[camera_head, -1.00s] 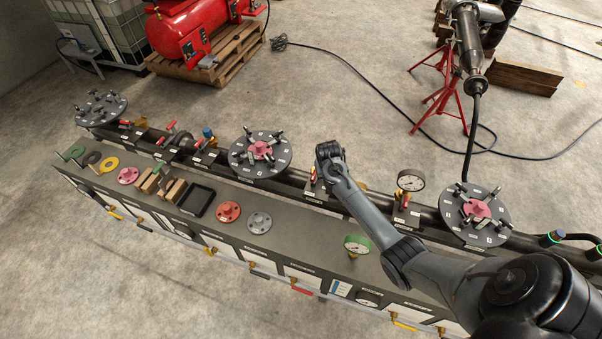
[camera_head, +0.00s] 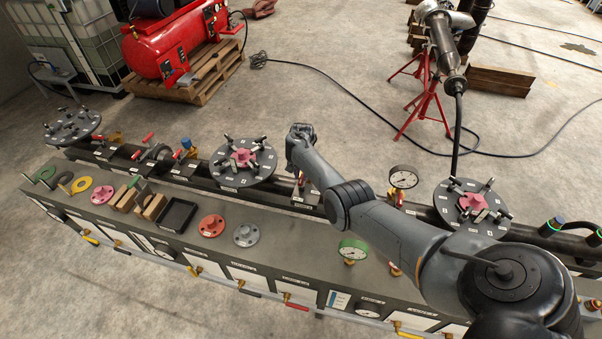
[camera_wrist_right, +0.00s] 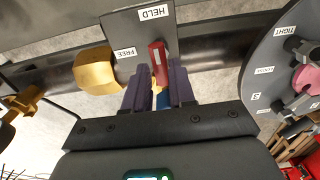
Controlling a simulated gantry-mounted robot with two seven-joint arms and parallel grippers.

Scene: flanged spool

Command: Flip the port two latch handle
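The port two flange (camera_head: 231,174) is a dark disc with a pink centre piece, left of my right arm. Just right of it, the small red latch handle (camera_head: 301,180) stands on the dark pipe. In the right wrist view the red handle (camera_wrist_right: 158,58) is on a plate (camera_wrist_right: 125,32) with labels HELD and FREE, close to HELD. My right gripper (camera_wrist_right: 160,85) is open a little; its purple fingers lie on either side of the handle's near end, and contact cannot be made out. In the head view the right wrist (camera_head: 300,138) is above the handle. My left gripper is not shown.
A gauge (camera_head: 403,178) and another flange (camera_head: 450,207) stand right along the pipe. A yellow fitting (camera_wrist_right: 95,68) is left of the plate in the wrist view. The grey bench (camera_head: 290,235) holds rings, blocks and a black tray (camera_head: 177,214).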

